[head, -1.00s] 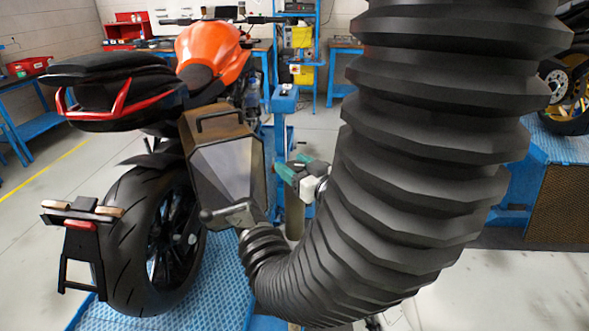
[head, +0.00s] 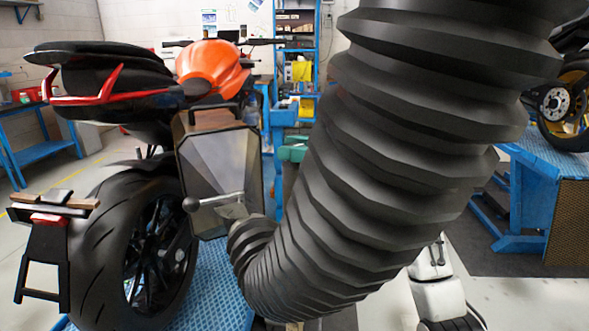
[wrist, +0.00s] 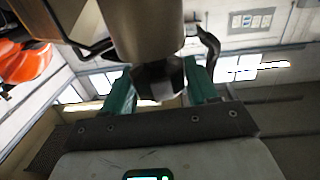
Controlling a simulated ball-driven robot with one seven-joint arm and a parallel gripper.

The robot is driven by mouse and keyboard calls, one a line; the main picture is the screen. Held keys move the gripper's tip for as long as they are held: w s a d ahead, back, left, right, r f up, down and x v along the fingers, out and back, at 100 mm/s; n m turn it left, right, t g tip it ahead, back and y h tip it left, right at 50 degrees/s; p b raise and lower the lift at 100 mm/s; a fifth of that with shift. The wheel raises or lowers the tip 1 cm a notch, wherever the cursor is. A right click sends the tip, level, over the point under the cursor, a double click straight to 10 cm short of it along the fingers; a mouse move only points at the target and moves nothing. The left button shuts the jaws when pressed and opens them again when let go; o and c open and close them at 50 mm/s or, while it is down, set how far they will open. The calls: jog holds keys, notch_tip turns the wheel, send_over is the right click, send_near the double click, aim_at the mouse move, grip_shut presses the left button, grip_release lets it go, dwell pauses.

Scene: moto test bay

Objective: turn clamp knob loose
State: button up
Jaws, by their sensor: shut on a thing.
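The clamp knob (wrist: 158,84) is a dark, faceted piece below a cylindrical metal part (wrist: 148,32) in the wrist view. My gripper (wrist: 161,76) has its two green fingers on either side of the knob and is shut on it. In the head view only a bit of green from my gripper (head: 293,149) shows beside the black hose; the knob is hidden there. A lever with a ball end (head: 191,204) sticks out left from the hose's end.
The thick ribbed black hose (head: 400,130) fills the middle and right of the head view. An orange motorcycle (head: 213,66) stands at left on a blue platform (head: 208,298). A blue stand (head: 566,215) with another wheel is at right.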

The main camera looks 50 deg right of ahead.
jog(key=n+g+y+b, duration=0.2)
jog(key=n+g+y, duration=0.2)
jog(key=g+y, duration=0.1)
jog(key=shift+n+b, duration=0.3)
jog(key=shift+n+g+y, duration=1)
jog(key=shift+n+g, duration=0.4)
jog(key=shift+g, duration=0.7)
jog(key=shift+f+g, duration=0.15)
jog(key=shift+g, duration=0.15)
jog(key=o, duration=0.9)
jog(key=shift+o, duration=0.2)
